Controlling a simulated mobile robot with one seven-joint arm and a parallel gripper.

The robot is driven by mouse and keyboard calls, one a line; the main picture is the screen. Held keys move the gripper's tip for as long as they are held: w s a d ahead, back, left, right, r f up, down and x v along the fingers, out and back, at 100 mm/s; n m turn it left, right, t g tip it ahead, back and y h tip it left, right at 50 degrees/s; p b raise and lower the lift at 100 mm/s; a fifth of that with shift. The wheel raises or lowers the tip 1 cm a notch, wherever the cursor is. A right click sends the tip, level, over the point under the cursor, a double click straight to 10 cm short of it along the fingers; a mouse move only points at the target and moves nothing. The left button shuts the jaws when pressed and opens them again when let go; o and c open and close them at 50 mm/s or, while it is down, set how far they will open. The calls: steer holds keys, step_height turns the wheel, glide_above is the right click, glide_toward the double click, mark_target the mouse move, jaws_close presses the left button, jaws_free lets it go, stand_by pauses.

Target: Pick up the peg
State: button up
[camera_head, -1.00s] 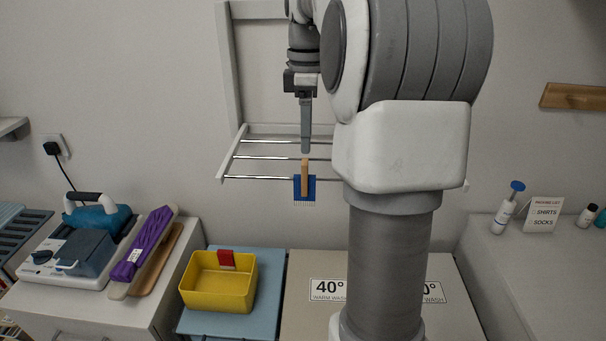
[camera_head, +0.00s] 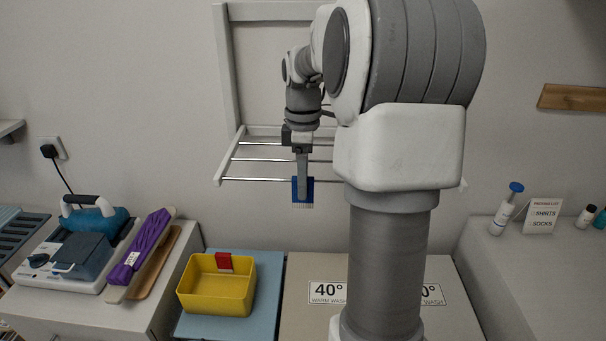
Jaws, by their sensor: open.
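A small red block-like piece (camera_head: 224,261), which may be the peg, sits at the back rim of a yellow tub (camera_head: 216,301); whether it is clipped on or inside is unclear. My gripper (camera_head: 302,196) points down in front of the wall rack, at the blue brush-like piece (camera_head: 303,203) with pale bristles.
The wall drying rack (camera_head: 270,181) has metal rods close behind my gripper. The tub stands on a light-blue surface (camera_head: 268,270). At left are an iron (camera_head: 95,215) and a purple folded cloth (camera_head: 145,245). A beige top with labels (camera_head: 328,291) lies below.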

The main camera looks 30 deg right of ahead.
jaws_close()
steer(key=shift+r, duration=0.15)
